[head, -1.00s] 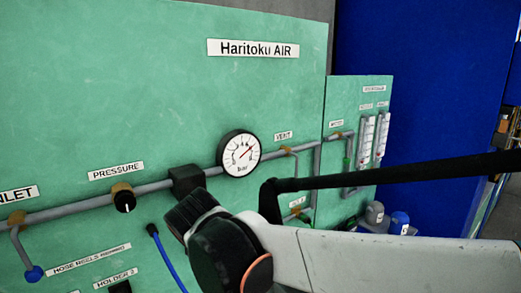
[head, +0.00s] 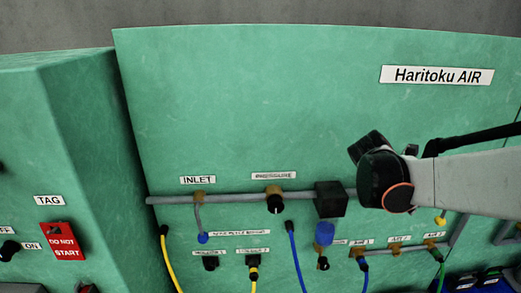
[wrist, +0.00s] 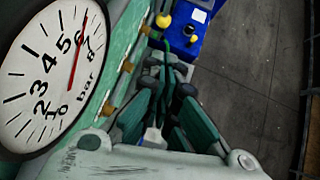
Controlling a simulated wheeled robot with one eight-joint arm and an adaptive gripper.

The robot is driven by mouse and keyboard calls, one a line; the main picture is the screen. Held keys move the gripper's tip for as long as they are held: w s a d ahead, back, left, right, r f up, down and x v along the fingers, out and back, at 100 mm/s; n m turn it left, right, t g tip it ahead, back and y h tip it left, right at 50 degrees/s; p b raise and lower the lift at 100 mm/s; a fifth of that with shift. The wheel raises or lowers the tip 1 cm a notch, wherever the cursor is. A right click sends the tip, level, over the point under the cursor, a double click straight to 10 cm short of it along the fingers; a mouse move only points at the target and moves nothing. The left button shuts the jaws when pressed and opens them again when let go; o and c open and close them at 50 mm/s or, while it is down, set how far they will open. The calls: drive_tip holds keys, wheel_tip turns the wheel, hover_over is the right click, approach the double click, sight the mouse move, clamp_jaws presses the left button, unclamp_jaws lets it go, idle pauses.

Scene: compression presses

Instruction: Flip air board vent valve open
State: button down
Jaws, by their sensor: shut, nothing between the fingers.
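The air board's vent valve is mostly hidden behind my arm in the head view; a yellow knob (head: 440,220), which looks like its handle end, shows just below the arm. In the wrist view a yellow knob (wrist: 164,21) stands out from the board at the top, beyond my gripper. My gripper (wrist: 165,88) is shut and empty, pointing along the board, apart from the knob. In the head view the arm hides the gripper. The valve's exact position cannot be told.
The round pressure gauge (wrist: 48,75) is close on the left in the wrist view, with brass fittings (wrist: 126,67) beside it. The inlet valve (head: 200,204) and pressure knob (head: 275,198) sit on the pipe. Hoses hang below. A blue object (wrist: 190,30) stands beyond the board.

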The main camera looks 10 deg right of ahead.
idle(0.3)
drive_tip(key=b, duration=0.5)
approach(438, 220)
drive_tip(key=shift+x, duration=2.8)
